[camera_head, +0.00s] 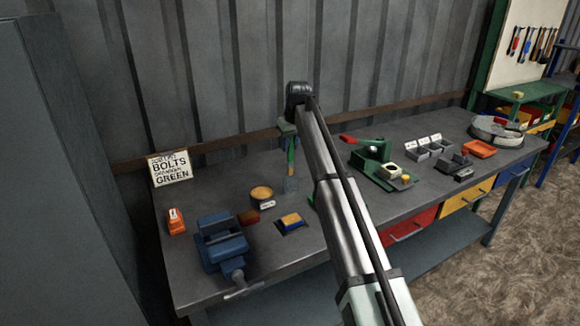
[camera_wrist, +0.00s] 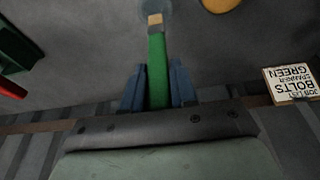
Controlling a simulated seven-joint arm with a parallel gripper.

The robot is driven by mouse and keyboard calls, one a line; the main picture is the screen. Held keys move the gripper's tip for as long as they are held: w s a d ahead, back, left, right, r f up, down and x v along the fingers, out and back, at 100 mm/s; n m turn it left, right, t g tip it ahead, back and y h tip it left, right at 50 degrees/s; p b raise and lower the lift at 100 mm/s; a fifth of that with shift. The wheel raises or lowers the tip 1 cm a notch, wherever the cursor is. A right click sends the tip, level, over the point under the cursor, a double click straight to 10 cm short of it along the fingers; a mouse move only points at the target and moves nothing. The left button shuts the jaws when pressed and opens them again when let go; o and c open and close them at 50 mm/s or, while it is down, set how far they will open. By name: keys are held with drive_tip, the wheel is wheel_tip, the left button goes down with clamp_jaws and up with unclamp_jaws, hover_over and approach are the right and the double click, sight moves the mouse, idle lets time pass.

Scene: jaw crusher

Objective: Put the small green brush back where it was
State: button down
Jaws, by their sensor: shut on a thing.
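The small green brush (camera_wrist: 157,72) is between the two blue fingers of my gripper (camera_wrist: 158,88), which is shut on its handle. In the head view the brush (camera_head: 291,157) hangs about upright, with its tan lower part pointing down at the bench. A small, pale blue-grey see-through object (camera_head: 291,185), perhaps a jar, stands at the brush's lower end. It also shows round the tip in the wrist view (camera_wrist: 152,8). I cannot tell whether the tip is inside it or just above. My arm crosses the middle of the head view.
On the workbench (camera_head: 190,270) stand a blue vise (camera_head: 221,240), an orange box (camera_head: 176,221), a tan round item (camera_head: 262,193) and a yellow-blue block (camera_head: 291,222). A bolts sign (camera_head: 171,167) leans behind. A green machine with a red lever (camera_head: 376,155) stands right of my arm.

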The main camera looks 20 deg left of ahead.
sight(290, 160)
drive_tip(key=shift+f, duration=3.5)
drive_tip(key=c, duration=0.9)
unclamp_jaws()
drive_tip(key=v, duration=1.2)
